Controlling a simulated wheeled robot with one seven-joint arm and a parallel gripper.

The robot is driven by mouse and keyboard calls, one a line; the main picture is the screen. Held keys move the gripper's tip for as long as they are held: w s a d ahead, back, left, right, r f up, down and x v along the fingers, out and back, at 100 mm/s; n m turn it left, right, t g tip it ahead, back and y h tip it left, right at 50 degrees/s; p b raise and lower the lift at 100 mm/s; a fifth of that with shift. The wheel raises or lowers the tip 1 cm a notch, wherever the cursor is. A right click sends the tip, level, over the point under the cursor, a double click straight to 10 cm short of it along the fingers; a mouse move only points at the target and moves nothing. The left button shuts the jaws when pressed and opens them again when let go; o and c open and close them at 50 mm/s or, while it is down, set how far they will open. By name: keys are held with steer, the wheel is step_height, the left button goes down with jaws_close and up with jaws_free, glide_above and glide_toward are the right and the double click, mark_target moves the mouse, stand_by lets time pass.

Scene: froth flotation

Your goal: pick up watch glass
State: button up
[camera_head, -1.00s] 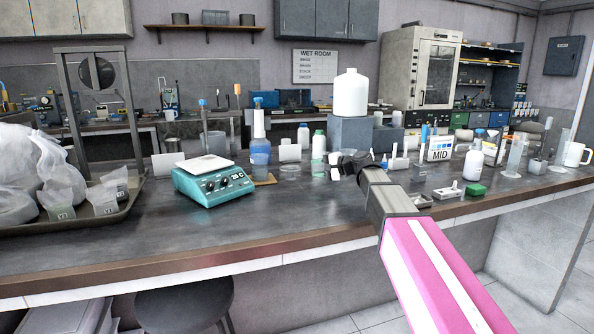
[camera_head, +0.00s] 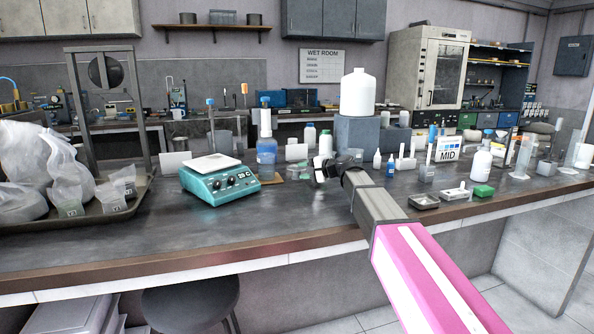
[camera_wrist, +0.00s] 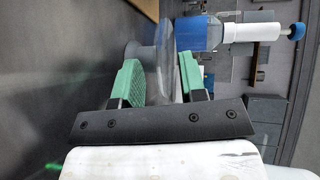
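A clear, greyish glass piece (camera_wrist: 157,66), which looks like the watch glass, shows between my gripper's fingers in the wrist view. Its outline is faint, and I cannot tell if the fingers touch it. My gripper (camera_wrist: 160,78) has green finger pads standing apart, with the glass in the gap. In the head view my gripper (camera_head: 312,175) is low over the bench, right of the teal balance, and the glass there is too small and faint to make out.
A bottle with blue liquid (camera_head: 266,150) stands close behind the gripper; it also shows in the wrist view (camera_wrist: 200,33). The teal balance (camera_head: 220,180) is to the left. A grey block (camera_head: 357,135) carries a white jug (camera_head: 358,92).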

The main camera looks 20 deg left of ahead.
jaws_close()
steer(key=shift+r, duration=0.1)
